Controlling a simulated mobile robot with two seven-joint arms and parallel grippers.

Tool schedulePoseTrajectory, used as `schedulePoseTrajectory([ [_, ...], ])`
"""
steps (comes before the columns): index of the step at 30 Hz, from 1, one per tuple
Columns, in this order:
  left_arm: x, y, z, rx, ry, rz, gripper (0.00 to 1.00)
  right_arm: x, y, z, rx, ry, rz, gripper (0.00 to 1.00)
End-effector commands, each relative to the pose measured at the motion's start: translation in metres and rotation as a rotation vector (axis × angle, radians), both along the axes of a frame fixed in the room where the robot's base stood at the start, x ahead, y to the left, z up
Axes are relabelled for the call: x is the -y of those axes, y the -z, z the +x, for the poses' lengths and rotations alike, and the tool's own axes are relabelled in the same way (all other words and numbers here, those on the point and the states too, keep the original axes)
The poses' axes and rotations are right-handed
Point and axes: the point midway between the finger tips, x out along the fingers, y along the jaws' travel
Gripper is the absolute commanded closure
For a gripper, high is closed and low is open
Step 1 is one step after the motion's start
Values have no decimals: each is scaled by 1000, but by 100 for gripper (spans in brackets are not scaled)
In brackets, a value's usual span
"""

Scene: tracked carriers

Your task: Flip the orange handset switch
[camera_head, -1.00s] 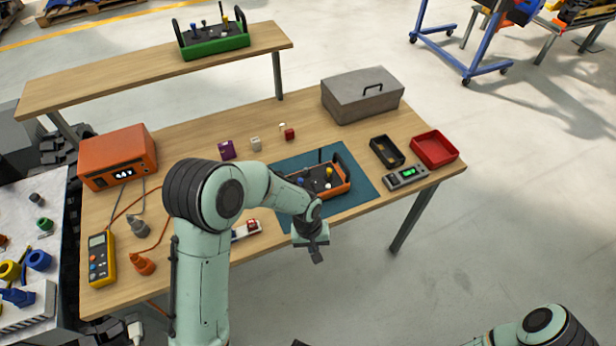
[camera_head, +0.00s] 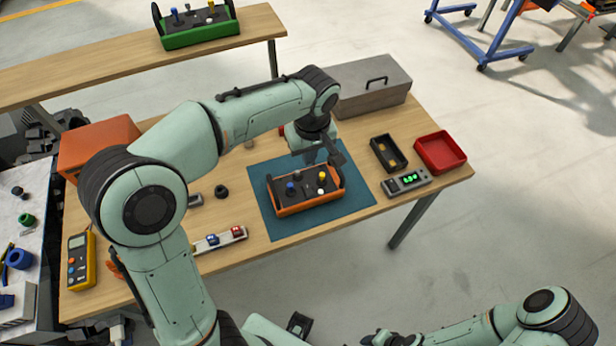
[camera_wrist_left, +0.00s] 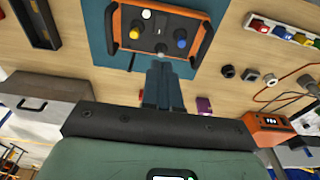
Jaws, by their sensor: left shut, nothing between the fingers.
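The orange handset (camera_head: 309,207) lies on a dark teal mat (camera_head: 262,210) on the wooden table, with a black top face. It carries a blue knob (camera_head: 291,187), a yellow knob (camera_head: 322,176) and a white knob (camera_head: 321,191). Which part is the switch I cannot tell for sure. My left gripper (camera_head: 322,158) is above the handset's far edge, with its fingers shut and empty. My right gripper (camera_head: 388,339) is partly cut off at the bottom.
A black bin (camera_head: 387,153), a red bin (camera_head: 440,152) and a grey meter with a green display (camera_head: 406,182) stand to the right. A grey lidded box (camera_head: 372,86) is behind. A strip with coloured switches (camera_head: 220,239) lies to the left. Another, green handset (camera_head: 200,37) is on the back table.

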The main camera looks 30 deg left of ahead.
Motion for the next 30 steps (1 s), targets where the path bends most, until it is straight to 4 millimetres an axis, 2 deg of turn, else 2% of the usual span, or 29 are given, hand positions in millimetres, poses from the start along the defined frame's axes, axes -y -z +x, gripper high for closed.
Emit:
schedulePoseTrajectory([
  [5,0,6,1,-2,2,0,100,0,1,0,-1,0,0,62],
  [8,-1,19,1,-5,2,1,100,0,3,-1,-1,0,-1,62],
  [21,-10,108,8,-6,1,1,100,0,11,-6,-7,0,0,62],
  [27,-12,133,11,-3,3,0,100,0,11,-6,-7,0,0,62],
  [30,-12,138,11,-1,3,-1,100,0,11,-6,-7,0,0,62],
])
